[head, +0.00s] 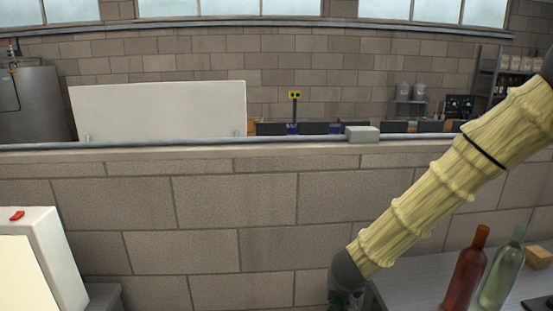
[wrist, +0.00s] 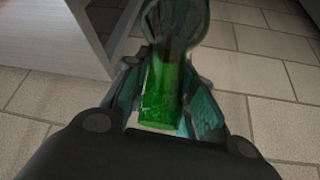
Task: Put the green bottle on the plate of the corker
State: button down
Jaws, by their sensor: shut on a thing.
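The green bottle (wrist: 168,80) is in the wrist view, between the teal fingers of my gripper (wrist: 167,98). The gripper is shut on it, and the bottle hangs over the tiled floor, clear of the grey furniture side at the upper left. In the head view my arm reaches down to the bottom edge, where my gripper is mostly cut off. The held bottle cannot be made out clearly there. I cannot make out the corker or its plate for certain in either view.
A red-brown bottle (head: 467,270) and a pale green clear bottle (head: 502,268) stand on a grey table (head: 415,285) at the lower right, with a small wooden block (head: 539,256) beyond. A white machine with a red switch (head: 42,258) stands at lower left. A block wall (head: 200,215) spans behind.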

aim_at(340, 307)
jog(key=shift+n+y, duration=0.3)
jog(key=shift+n, duration=0.2)
jog(key=f, duration=0.2)
jog(key=s+f, duration=0.1)
jog(key=f, duration=0.1)
jog(key=shift+s, duration=0.1)
jog(key=shift+s+d+f+n, duration=0.15)
jog(key=shift+f, duration=0.45)
jog(key=shift+s+d+f+n, duration=0.1)
jog(key=shift+f+n, duration=0.05)
jog(key=shift+f, duration=0.4)
